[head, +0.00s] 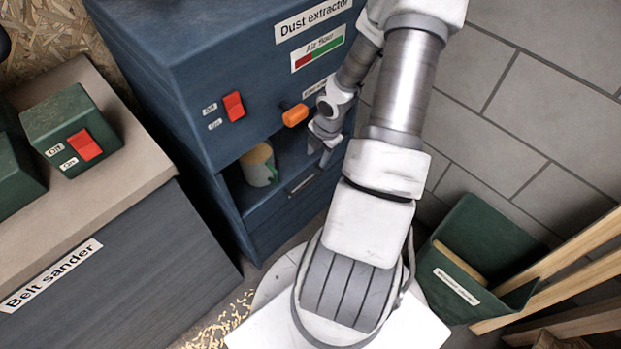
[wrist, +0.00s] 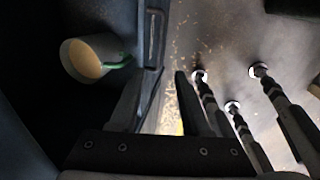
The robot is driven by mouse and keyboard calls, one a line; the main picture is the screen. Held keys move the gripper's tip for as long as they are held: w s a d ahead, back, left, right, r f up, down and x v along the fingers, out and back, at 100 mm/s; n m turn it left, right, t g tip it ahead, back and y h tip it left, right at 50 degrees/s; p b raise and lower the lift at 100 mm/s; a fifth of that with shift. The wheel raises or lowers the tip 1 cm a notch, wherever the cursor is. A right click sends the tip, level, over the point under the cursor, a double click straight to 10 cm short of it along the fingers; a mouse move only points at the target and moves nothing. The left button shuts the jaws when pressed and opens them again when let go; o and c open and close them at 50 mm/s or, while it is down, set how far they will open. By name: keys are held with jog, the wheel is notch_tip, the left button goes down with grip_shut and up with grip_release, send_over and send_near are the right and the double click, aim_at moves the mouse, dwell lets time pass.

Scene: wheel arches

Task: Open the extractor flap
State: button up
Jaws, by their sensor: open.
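The dust extractor (head: 190,90) is a dark blue cabinet with an open recess in its front. An orange knob (head: 295,115) sticks out above the recess. Below the recess is a blue front panel with a dark bar handle (head: 301,184); I cannot tell whether this panel is the flap. The wrist view shows a bar handle (wrist: 154,35) along the edge beyond my fingertips.
A mug (head: 258,165) stands in the recess; the wrist view shows its green handle. A red switch (head: 233,106) is on the cabinet. The belt sander bench (head: 110,260) stands left. A green bin (head: 470,260) and wooden boards (head: 560,260) are right. Shavings lie on the floor.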

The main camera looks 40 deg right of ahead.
aim_at(309, 183)
jog(key=w+f+b, duration=0.1)
jog(key=f+b, duration=0.2)
jog(key=f, duration=0.2)
jog(key=w+f+b, duration=0.1)
jog(key=f+b, duration=0.1)
jog(key=f, duration=0.4)
jog(key=w+f+b, duration=0.1)
jog(key=f+b, duration=0.2)
jog(key=f, duration=0.2)
jog(key=shift+w+a+f+b, duration=0.1)
jog(key=shift+f+b, duration=0.1)
jog(key=shift+b, duration=0.15)
jog(key=shift+c, duration=0.2)
grip_shut()
dwell(0.4)
